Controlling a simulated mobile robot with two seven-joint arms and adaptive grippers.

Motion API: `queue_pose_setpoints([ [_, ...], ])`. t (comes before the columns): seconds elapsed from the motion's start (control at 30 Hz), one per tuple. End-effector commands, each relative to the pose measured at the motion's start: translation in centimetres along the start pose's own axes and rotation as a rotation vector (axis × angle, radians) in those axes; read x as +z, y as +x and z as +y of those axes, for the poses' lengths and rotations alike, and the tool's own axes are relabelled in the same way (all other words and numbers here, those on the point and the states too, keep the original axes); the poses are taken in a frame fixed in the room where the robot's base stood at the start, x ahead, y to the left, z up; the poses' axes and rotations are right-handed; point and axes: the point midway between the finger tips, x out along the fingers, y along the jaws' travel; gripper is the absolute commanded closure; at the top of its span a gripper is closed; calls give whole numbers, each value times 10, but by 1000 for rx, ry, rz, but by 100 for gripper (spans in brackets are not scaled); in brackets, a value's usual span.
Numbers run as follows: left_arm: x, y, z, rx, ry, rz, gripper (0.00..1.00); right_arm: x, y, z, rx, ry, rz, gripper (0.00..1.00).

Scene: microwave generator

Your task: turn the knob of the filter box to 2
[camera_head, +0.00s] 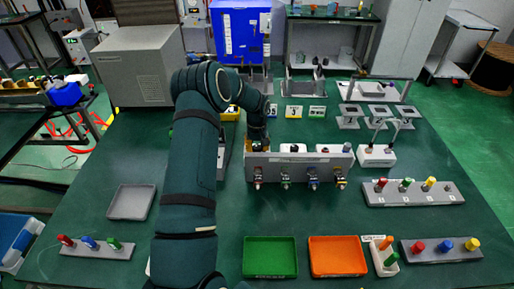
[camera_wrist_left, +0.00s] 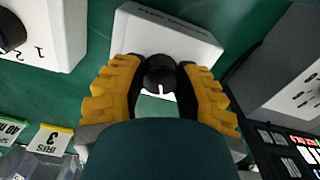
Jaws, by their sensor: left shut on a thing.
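In the left wrist view, the yellow-padded fingers of my left gripper (camera_wrist_left: 160,80) are shut on a round black knob (camera_wrist_left: 159,70), one finger on each side. A white mark shows on the knob's near side. The knob sits on a white box (camera_wrist_left: 168,35) with dark lettering along its far edge, too small to read; I cannot confirm that it is the filter box. The box's numbers are hidden by my gripper. In the head view, my left gripper (camera_head: 257,144) is low behind a grey panel, which hides the knob. My right gripper is not in view.
A grey panel (camera_head: 300,168) with several connectors stands in front of my left gripper. Another white box (camera_wrist_left: 58,30) with a black knob is at the left of the wrist view. Green (camera_head: 270,258) and orange (camera_head: 338,257) trays lie nearer. Bare table shows between.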

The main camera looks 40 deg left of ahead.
Motion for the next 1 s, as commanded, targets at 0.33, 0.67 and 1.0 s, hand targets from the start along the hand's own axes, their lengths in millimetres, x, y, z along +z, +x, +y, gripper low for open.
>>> queue_pose_setpoints([
  [0.33, 0, -1, 0, 1, 91, 1, 100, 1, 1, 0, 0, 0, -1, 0],
  [0.67, 0, -1, 0, 1, 96, 1, 100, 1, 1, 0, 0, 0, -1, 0],
  [1.0, 0, 0, 0, 0, 95, 1, 35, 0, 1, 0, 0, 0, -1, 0],
])
